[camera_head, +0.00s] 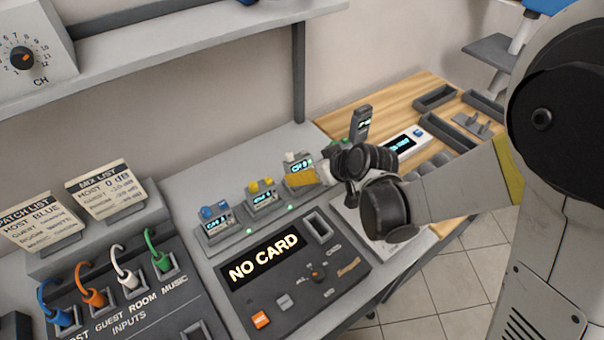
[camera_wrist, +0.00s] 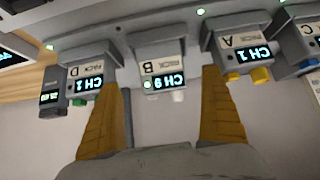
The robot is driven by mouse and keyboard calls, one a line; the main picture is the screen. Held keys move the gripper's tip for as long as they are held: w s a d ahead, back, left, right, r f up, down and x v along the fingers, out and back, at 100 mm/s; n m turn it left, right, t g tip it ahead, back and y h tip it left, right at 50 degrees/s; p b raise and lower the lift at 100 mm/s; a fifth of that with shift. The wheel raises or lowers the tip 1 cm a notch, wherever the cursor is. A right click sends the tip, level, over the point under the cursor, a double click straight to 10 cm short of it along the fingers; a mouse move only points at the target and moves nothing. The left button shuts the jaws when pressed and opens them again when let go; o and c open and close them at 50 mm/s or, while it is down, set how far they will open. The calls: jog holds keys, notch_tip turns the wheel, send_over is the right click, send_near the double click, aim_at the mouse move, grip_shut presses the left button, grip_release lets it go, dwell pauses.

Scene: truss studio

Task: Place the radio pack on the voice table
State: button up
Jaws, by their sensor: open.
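Several grey radio packs with lit displays stand in a row on the grey bench: one with blue knobs (camera_head: 215,229), one with yellow knobs (camera_head: 263,198), one with white knobs (camera_head: 297,163), and a green one mostly hidden behind my gripper. In the wrist view they appear upside down; pack B (camera_wrist: 160,66), reading CH 9, lies between my fingers, with pack D (camera_wrist: 86,72) to the left and pack A (camera_wrist: 240,48) to the right. My gripper (camera_wrist: 160,80) is open, its yellow fingers around pack B's position, contact unclear. No surface is identifiable as the voice table.
A console reading NO CARD (camera_head: 263,258) is in front of the packs. An inputs panel with coloured cables (camera_head: 120,290) is at left. A wooden tabletop (camera_head: 380,103) with dark trays (camera_head: 436,97) is at right. A shelf (camera_head: 190,25) overhangs the bench.

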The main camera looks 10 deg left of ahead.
aim_at(302, 167)
jog(key=b+x, duration=0.1)
jog(key=x, duration=0.1)
jog(key=b+x, duration=0.1)
jog(key=x, duration=0.2)
jog(key=shift+a+r, duration=0.1)
jog(key=shift+a, duration=0.25)
jog(key=shift+r, duration=0.1)
jog(key=c, duration=1.5)
jog(key=shift+o, duration=0.2)
